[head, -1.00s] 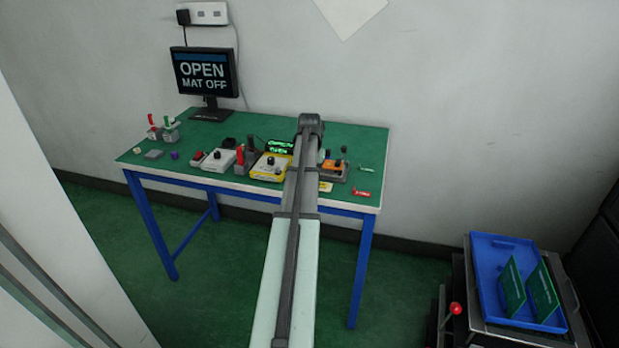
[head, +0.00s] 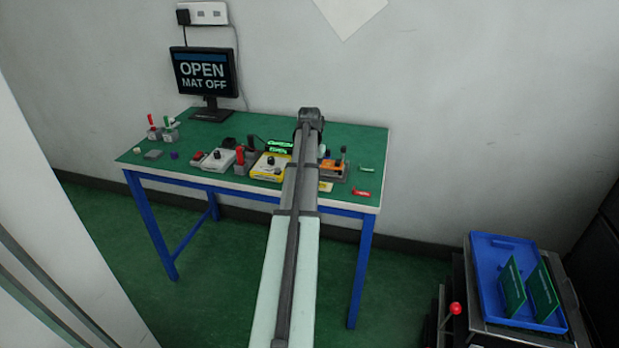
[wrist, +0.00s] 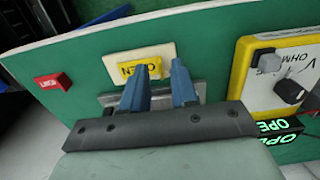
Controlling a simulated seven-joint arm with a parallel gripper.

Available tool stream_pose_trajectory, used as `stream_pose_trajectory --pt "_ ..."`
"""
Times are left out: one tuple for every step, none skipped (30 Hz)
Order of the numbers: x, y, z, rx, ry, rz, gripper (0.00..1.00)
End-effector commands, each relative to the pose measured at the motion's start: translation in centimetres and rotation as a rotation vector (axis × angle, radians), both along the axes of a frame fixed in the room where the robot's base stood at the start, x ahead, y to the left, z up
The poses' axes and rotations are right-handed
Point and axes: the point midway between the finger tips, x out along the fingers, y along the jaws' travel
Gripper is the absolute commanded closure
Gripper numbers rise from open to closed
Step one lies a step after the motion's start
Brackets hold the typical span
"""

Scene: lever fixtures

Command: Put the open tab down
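The yellow OPEN tab (wrist: 128,70) lies on a cream plate (wrist: 110,62) at the bench edge in the wrist view. In the head view a small yellow patch (head: 325,187) at the front edge, right of my arm, looks like the same place. My gripper (wrist: 163,70) has two blue fingers standing apart, with no object seen clamped between them. The left finger overlaps the tab's lower part in the picture; the right finger is just beyond its end. I cannot tell whether a finger touches it. In the head view my arm hides the gripper.
A red tag (wrist: 52,82) lies left of the plate. A yellow-framed meter (wrist: 280,75) and a lit green OPEN sign (wrist: 272,128) are on the right. An orange lever fixture (head: 333,168) stands close to my arm. The monitor (head: 204,74) reads OPEN, MAT OFF.

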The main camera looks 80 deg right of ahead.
Motion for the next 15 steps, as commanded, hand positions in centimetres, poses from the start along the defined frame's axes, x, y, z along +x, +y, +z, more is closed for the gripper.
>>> stream_pose_trajectory --pt "0.0 -0.1 0.9 -0.002 -0.001 0.000 0.72" --pt "0.0 -0.1 1.4 -0.003 -0.001 0.000 0.72" --pt "0.0 -0.1 2.2 -0.003 -0.001 0.000 0.72" --pt "0.0 -0.1 2.8 -0.002 0.000 0.000 0.72" --pt "0.0 -0.1 3.3 -0.002 -0.001 0.000 0.72" --pt "0.0 -0.1 4.1 -0.003 -0.001 0.000 0.72" --pt "0.0 -0.1 4.6 -0.003 -0.001 0.000 0.72" --pt "0.0 -0.1 5.1 -0.002 0.000 0.000 0.72" --pt "0.0 -0.1 5.8 -0.002 0.000 0.000 0.72" --pt "0.0 -0.1 6.3 -0.003 -0.001 0.000 0.72" --pt "0.0 -0.1 6.8 -0.003 -0.001 0.000 0.72" --pt "0.0 -0.1 7.4 -0.002 0.000 0.000 0.72" --pt "0.0 -0.1 7.7 -0.001 0.000 0.000 0.72" --pt "0.0 -0.1 8.1 -0.001 0.000 0.000 0.72" --pt "0.0 -0.1 8.6 -0.002 0.000 0.000 0.72"
